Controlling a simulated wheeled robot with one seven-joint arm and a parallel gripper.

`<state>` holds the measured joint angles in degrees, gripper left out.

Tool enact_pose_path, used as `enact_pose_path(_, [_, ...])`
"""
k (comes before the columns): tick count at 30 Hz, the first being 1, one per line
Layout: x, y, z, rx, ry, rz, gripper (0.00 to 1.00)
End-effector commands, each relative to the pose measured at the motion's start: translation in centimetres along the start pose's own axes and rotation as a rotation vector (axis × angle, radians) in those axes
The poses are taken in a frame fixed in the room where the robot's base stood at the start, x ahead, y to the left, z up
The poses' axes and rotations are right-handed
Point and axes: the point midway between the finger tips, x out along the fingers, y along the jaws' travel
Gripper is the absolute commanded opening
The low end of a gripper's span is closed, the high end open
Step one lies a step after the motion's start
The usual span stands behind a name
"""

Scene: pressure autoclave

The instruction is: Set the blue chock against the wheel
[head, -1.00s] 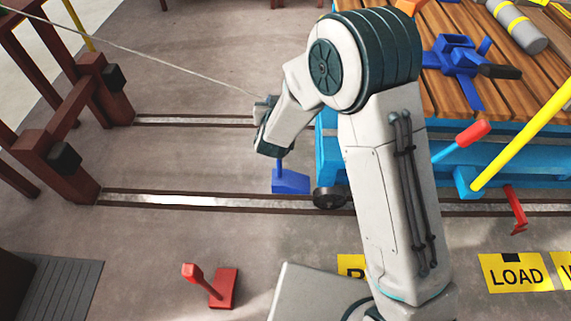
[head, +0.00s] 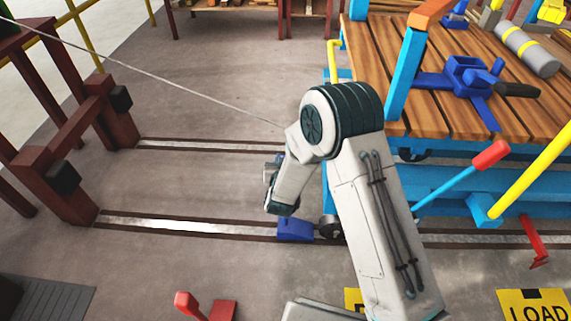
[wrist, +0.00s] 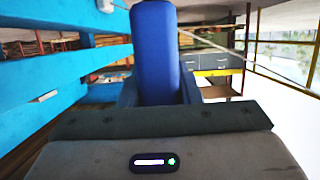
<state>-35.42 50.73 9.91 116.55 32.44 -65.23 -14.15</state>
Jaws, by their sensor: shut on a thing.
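The blue chock (head: 296,230) sits at the near rail (head: 190,227), just left of the cart's dark wheel (head: 330,228). Its right end is very close to the wheel; I cannot tell if they touch. My gripper (head: 284,210) is above the chock, shut on its upright handle. In the wrist view, the blue handle (wrist: 153,50) stands up beyond my dark gripper (wrist: 155,120), with part of the chock's body behind it. The handle is mostly hidden by my gripper in the head view.
The blue cart (head: 450,180) with a wooden deck stands at right. A red-handled lever (head: 490,155) and yellow bar (head: 535,175) stick out from its near side. A red chock-like piece (head: 205,306) lies in front. A brown rail stop (head: 65,177) stands left. A cable (head: 150,75) crosses above.

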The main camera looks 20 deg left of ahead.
Motion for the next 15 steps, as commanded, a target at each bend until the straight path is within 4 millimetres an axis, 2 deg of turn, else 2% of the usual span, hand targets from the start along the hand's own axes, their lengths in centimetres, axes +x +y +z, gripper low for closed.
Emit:
enact_pose_path(13, [0.37, -0.03, 0.80, 0.001, 0.006, 0.000, 0.00])
enact_pose_path(14, [0.34, 0.00, 1.01, 0.000, 0.001, 0.000, 0.34])
enact_pose_path(15, [0.31, 0.00, 0.91, 0.000, 0.001, 0.000, 0.45])
